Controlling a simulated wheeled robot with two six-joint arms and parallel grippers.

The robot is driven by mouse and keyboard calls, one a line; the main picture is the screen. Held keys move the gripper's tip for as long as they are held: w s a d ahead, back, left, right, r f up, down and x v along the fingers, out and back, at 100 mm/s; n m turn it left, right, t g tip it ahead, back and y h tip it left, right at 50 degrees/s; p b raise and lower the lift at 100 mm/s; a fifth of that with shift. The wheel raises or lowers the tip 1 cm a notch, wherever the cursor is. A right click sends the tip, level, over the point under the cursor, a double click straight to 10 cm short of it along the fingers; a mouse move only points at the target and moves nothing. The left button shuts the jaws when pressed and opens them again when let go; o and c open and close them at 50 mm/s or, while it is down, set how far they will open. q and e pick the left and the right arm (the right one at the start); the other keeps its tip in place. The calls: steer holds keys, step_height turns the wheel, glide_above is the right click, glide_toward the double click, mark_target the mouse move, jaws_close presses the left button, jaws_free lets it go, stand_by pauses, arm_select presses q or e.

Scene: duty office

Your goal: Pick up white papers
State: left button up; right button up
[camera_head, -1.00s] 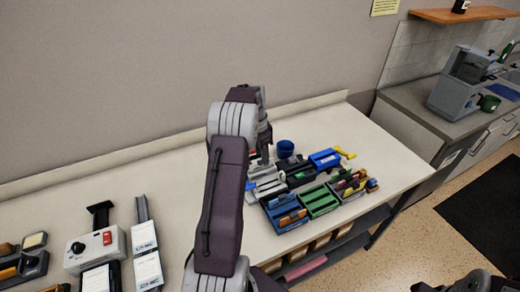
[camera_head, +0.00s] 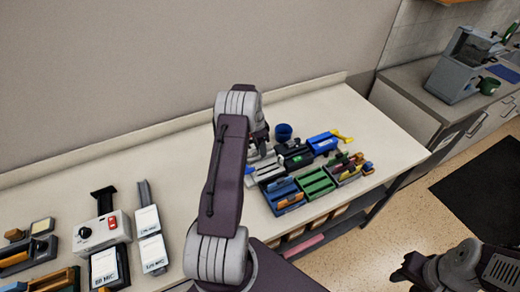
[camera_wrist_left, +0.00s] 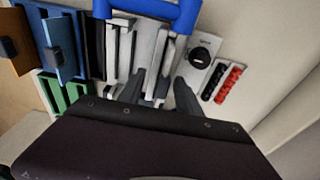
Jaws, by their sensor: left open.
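My left arm reaches over the table from the lower middle of the head view. My left gripper (camera_head: 260,146) is above the pale slotted holder, partly hidden by its own arm. In the left wrist view its two dark fingers (camera_wrist_left: 158,92) are apart, with upright white and grey strips (camera_wrist_left: 150,62) between and beyond them. These may be the white papers, but I cannot tell for sure. Nothing is clearly gripped. The pale holder (camera_head: 267,172) also shows in the head view. My right gripper (camera_head: 408,272) is at the lower right, away from the table; its jaw state is unclear.
Blue (camera_head: 284,195) and green (camera_head: 316,184) trays stand close to the right. A blue cup (camera_head: 283,131) stands behind. A knobbed device (camera_wrist_left: 201,53) and red and black pieces are beside the fingers. White-labelled boxes (camera_head: 150,238) lie at the left.

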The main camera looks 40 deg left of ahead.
arm_select(q)
steer(key=shift+w+a+f, duration=0.2)
steer(key=shift+a+f, duration=0.05)
jaws_close()
steer(key=shift+d+r, duration=0.1)
steer(key=shift+s+r, duration=0.1)
steer(key=shift+s, duration=0.05)
steer(key=shift+r+b, duration=0.45)
steer(key=shift+r, duration=0.1)
steer(key=r, duration=0.1)
steer(key=r+b, duration=0.1)
steer(key=shift+w+r, duration=0.3)
steer(key=shift+r, duration=0.1)
steer(key=w+d+r, duration=0.7)
steer(key=w, duration=0.1)
steer(key=shift+d, duration=0.4)
